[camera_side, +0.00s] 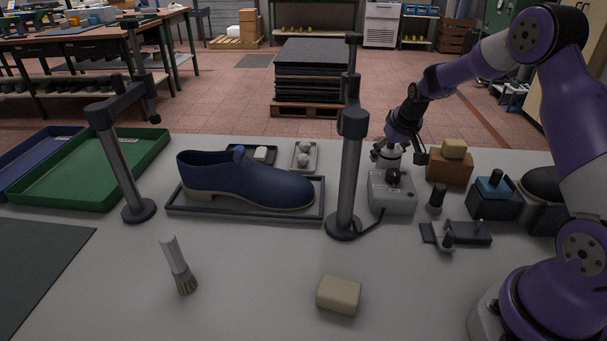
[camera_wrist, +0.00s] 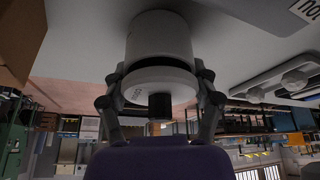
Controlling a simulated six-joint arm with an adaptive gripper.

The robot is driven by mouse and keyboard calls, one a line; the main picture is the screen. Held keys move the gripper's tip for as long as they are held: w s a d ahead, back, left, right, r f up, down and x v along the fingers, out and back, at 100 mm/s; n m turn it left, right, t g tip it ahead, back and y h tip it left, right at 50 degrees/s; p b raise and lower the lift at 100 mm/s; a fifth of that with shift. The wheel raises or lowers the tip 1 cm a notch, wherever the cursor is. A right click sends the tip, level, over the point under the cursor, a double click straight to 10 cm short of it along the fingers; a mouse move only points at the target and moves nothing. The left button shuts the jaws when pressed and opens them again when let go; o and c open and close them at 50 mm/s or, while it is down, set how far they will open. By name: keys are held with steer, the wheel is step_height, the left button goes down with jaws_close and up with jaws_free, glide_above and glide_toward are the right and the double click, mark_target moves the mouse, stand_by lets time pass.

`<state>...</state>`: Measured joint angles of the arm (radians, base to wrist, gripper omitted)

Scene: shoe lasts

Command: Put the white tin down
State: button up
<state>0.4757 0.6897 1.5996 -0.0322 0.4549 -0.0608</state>
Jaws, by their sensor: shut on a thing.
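The white tin (camera_wrist: 160,40) is between the two fingers of my gripper (camera_wrist: 158,98) in the wrist view, its lid end facing the camera. A dark knob or part stands at the lid's middle. In the side view the tin (camera_side: 387,161) shows only partly, behind a grey box with a dark knob (camera_side: 392,195). My gripper (camera_side: 388,150) points down there, shut on the tin. The tin is at or just above the pale table top (camera_side: 260,260); I cannot tell whether its base touches.
A brown block with a yellow sponge (camera_side: 454,150) stands right of my gripper. A small tray with grey lumps (camera_side: 304,157) is left. A dark stand post (camera_side: 348,180) rises in front left. A blue shoe (camera_side: 245,180) lies on a tray.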

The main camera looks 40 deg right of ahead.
steer(key=o, duration=1.5)
steer(key=shift+f, duration=0.2)
steer(key=shift+c, duration=0.2)
steer(key=shift+r, duration=0.15)
steer(key=v, duration=1.1)
steer(key=s+a+r+n+y, duration=0.1)
steer(key=s+a+r+n, duration=0.1)
steer(key=s+a, duration=0.6)
steer(key=s+a+r+n+t, duration=0.1)
steer(key=s+a+r+n, duration=0.1)
steer(key=s+a, duration=0.5)
steer(key=a+r, duration=0.1)
steer(key=a, duration=0.2)
steer(key=shift+s+r+n+y, duration=0.3)
steer(key=shift+s+y, duration=0.1)
